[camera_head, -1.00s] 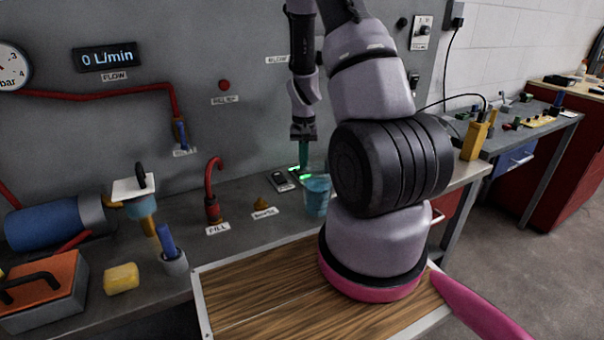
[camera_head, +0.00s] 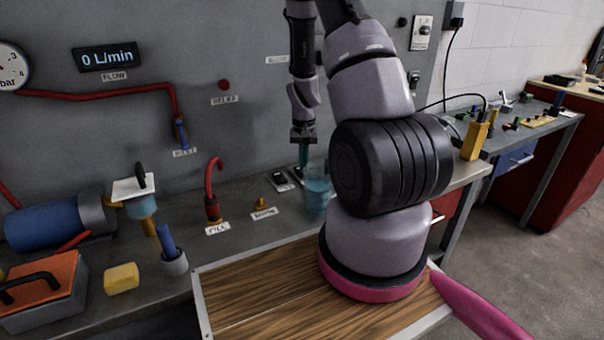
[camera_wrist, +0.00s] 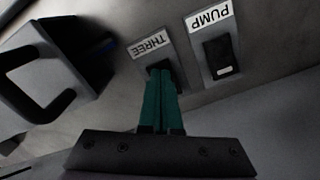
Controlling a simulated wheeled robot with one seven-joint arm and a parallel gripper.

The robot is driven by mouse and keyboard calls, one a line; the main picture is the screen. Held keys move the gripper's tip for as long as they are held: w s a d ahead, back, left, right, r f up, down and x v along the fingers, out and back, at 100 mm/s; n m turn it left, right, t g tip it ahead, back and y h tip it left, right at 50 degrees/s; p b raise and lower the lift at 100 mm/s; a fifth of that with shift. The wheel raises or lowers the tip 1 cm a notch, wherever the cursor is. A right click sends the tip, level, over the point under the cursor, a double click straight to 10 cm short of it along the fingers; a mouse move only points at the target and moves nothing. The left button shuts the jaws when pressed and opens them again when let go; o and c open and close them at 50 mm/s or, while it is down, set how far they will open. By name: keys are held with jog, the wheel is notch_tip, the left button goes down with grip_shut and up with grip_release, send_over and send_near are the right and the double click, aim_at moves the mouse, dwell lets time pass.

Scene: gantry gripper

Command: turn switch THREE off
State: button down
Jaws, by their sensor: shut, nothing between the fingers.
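Switch THREE (camera_wrist: 158,66) is a small dark switch under a white THREE label (camera_wrist: 149,44) in the wrist view. My gripper (camera_wrist: 160,75) is shut and empty; its two green fingers lie together, tips over the switch and hiding most of it. I cannot tell if they touch it or which way it is set. In the head view my gripper (camera_head: 303,165) points down at the right-hand of two small switch plates (camera_head: 297,175) on the bench. No green light shows there.
The PUMP switch (camera_wrist: 220,56) sits close beside THREE. A blue cup (camera_head: 317,192) stands just right of my gripper. A small brass fitting (camera_head: 263,204) and a red hooked pipe (camera_head: 212,190) stand to the left. A grey handled thing (camera_wrist: 45,75) is near in the wrist view.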

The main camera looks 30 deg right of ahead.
notch_tip(320, 180, up, 7)
jog(key=shift+f, duration=0.15)
dwell(0.5)
dwell(0.4)
